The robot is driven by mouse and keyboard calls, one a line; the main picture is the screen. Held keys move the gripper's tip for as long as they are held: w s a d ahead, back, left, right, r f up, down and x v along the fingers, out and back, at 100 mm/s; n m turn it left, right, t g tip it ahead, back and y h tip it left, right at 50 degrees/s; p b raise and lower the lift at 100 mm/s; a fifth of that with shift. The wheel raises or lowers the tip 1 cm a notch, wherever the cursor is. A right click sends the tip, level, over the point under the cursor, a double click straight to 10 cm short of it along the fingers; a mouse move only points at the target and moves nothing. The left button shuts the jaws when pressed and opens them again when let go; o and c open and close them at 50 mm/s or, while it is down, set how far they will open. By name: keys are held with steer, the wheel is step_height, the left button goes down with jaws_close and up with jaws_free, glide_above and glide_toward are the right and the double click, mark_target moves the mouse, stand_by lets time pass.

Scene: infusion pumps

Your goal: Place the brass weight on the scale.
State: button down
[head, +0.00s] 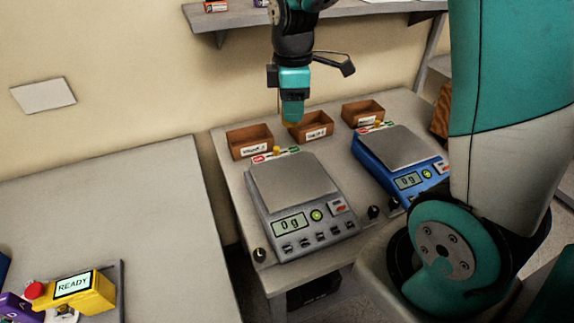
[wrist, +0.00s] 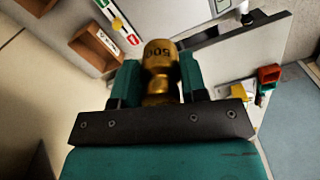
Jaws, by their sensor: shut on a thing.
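My gripper (head: 292,112) is in the air in the head view, in front of the wooden bins at the back of the scale table. In the wrist view its two green fingers are shut on the brass weight (wrist: 158,68), which is marked 500. In the head view the weight is mostly hidden by the gripper. A grey scale (head: 300,241) with a bare metal pan stands nearer, its display reading 0 g. A blue scale (head: 425,182) stands to its right, also with a bare pan and 0 g.
Three wooden bins, left (head: 250,144), middle (head: 313,128) and right (head: 362,113), line the back of the table. A shelf (head: 340,13) hangs above. A yellow device (head: 88,300) reading READY sits on the left table (head: 130,215), which is largely clear.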

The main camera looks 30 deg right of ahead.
mark_target(292, 124)
step_height(292, 124, down, 16)
steer(key=shift+d+f+p, duration=0.1)
steer(key=shift+f+p, duration=0.15)
steer(key=shift+p, duration=0.65)
steer(key=shift+f, duration=0.1)
steer(key=c, duration=0.7)
jaws_free()
steer(key=shift+o, duration=0.2)
step_height(292, 124, up, 12)
steer(key=shift+s+r+b, duration=0.1)
steer(key=shift+r+b, duration=0.05)
steer(key=shift+b, duration=0.95)
steer(key=s+a+r+m+y, duration=0.2)
steer(key=s+a+r, duration=0.3)
steer(key=s+a, duration=0.3)
steer(key=s+a+r+m+y, duration=0.2)
steer(key=s+a+r, duration=0.3)
steer(key=s+a, duration=0.3)
steer(key=s+m, duration=0.1)
steer(key=s, duration=0.2)
steer(key=shift+s+a+r, duration=0.3)
steer(key=shift+a+r, duration=0.1)
